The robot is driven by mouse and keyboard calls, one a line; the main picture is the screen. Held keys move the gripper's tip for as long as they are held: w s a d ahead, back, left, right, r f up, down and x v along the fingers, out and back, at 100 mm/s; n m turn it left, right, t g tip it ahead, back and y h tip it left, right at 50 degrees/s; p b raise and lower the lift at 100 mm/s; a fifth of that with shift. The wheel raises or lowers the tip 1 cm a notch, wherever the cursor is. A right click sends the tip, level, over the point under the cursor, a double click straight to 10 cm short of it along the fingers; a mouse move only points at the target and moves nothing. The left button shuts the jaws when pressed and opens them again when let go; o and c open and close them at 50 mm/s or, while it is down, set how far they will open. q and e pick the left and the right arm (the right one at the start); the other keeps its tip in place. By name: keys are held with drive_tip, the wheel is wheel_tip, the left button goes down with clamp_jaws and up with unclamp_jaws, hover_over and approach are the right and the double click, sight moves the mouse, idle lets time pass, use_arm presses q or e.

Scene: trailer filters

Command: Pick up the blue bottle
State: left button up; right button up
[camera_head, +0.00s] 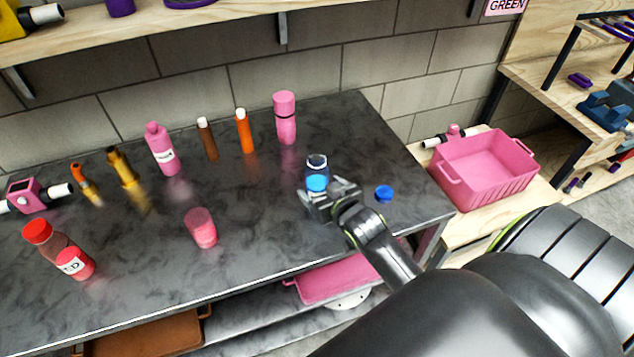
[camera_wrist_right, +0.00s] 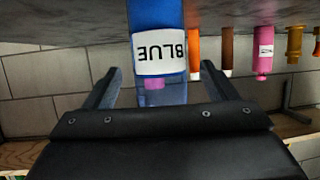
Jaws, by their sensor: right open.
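The blue bottle (camera_head: 317,168) stands on the dark table, with its lower part hidden behind my right gripper (camera_head: 328,193) in the head view. In the right wrist view the blue bottle (camera_wrist_right: 158,18) appears upside down, with a white label reading BLUE. There my right gripper (camera_wrist_right: 161,72) is open, and the bottle shows between its two fingers. I see a gap on each side; contact is not visible. My left gripper is not in view.
A small blue cap (camera_head: 384,193) lies right of the gripper on the table. A pink bottle (camera_head: 285,118), an orange bottle (camera_head: 245,131) and a brown one (camera_head: 207,139) stand behind. A pink cup (camera_head: 201,228) stands left. A pink crate (camera_head: 487,187) sits at right.

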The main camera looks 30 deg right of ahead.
sight(317, 184)
drive_tip(key=shift+x, duration=1.7)
drive_tip(key=c, duration=1.3)
